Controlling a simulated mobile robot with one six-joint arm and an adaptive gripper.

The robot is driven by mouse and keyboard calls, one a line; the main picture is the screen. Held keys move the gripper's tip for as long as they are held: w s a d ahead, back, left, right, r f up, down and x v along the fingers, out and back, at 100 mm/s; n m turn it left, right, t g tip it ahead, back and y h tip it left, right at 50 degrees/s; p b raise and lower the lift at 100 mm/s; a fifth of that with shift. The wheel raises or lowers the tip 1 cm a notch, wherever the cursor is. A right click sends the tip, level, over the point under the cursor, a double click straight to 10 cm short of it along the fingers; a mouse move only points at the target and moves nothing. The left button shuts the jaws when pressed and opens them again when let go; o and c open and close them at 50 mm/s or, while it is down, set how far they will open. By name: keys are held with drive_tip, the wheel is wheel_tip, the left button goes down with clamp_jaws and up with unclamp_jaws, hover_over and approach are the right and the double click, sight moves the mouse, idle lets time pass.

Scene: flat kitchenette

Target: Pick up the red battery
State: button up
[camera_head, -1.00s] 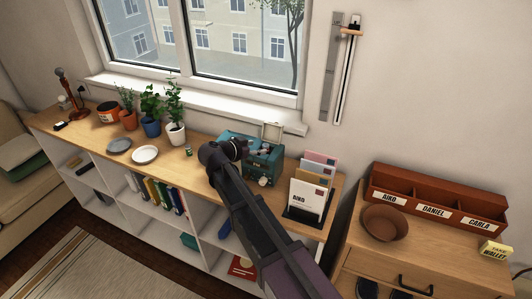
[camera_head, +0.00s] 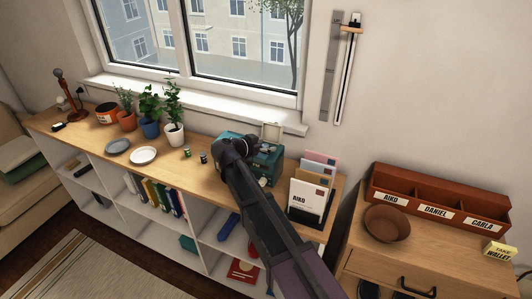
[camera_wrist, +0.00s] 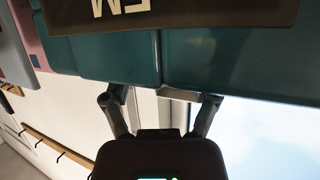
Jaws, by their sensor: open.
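Two small cylinders stand on the shelf top in the head view: a green one (camera_head: 187,152) and a darker one (camera_head: 203,157) just right of it. They look like batteries, but they are too small for me to tell whether either is red. My gripper (camera_head: 246,143) is right of both, in front of a teal radio-like box (camera_head: 268,165) and covering part of it. In the wrist view my gripper (camera_wrist: 158,98) has its fingers spread apart and nothing shows between them. The teal box (camera_wrist: 200,55) fills the top of that view.
Potted plants (camera_head: 174,133), a white plate (camera_head: 143,156) and a grey plate (camera_head: 118,146) stand left of the cylinders. A letter holder (camera_head: 306,218) stands right of the teal box. The wooden shelf top (camera_head: 207,184) is clear in front of the cylinders.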

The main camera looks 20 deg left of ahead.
sight(265, 145)
idle(0.4)
clamp_jaws()
drive_tip(key=shift+r, duration=0.2)
wheel_tip(265, 145, up, 3)
drive_tip(key=p, duration=0.3)
drive_tip(key=shift+f, duration=0.1)
drive_tip(key=s+d+r+p, duration=0.1)
drive_tip(key=s+r+p, duration=0.1)
drive_tip(key=s, duration=1.4)
drive_tip(key=shift+d, duration=0.15)
